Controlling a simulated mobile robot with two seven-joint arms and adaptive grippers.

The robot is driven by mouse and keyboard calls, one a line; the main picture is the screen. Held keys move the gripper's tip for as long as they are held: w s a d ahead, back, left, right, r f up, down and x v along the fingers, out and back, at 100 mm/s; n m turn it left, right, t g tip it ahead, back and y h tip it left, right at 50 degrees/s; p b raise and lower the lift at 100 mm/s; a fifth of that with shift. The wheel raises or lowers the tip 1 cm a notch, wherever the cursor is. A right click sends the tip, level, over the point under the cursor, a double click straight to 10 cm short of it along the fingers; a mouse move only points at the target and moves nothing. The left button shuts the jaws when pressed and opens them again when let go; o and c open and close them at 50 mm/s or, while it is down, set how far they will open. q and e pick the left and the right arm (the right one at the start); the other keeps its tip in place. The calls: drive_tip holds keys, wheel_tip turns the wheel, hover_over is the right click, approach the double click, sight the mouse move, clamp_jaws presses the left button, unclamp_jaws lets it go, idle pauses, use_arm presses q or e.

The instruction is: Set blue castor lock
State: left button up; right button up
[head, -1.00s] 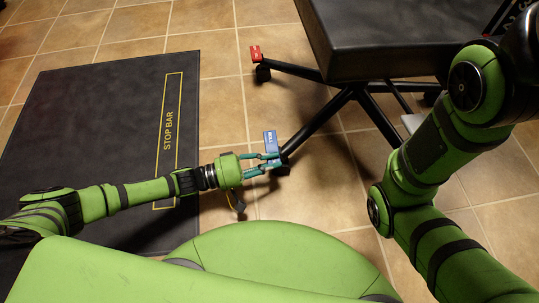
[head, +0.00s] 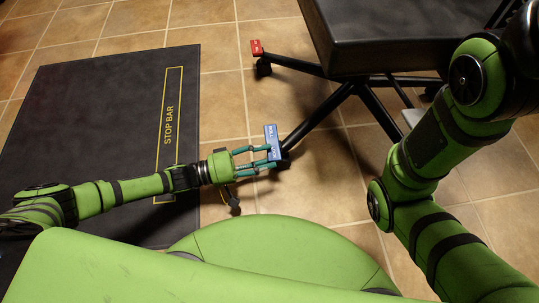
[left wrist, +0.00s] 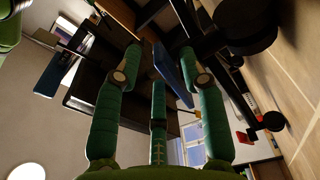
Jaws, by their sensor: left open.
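The blue castor lock (head: 271,137) is a blue tab with pale lettering on the near castor of a black-legged stand. It also shows in the left wrist view (left wrist: 173,72), as a tilted blue plate beyond the fingers. My left gripper (head: 271,157) is open, with its teal fingertips at the near end of the blue tab. In the left wrist view its fingers (left wrist: 160,60) are spread, with the blue plate between them. I cannot tell whether they touch it. My right arm (head: 430,170) shows at the right, but its gripper is out of view.
A red castor lock (head: 257,47) sits on another castor of the same stand. The stand's black legs (head: 320,112) spread under a dark padded top (head: 400,40). A dark mat (head: 90,120) marked STOP BAR lies at the left. Tiled floor is clear between.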

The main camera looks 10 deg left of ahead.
use_arm(q)
drive_tip(key=v, duration=1)
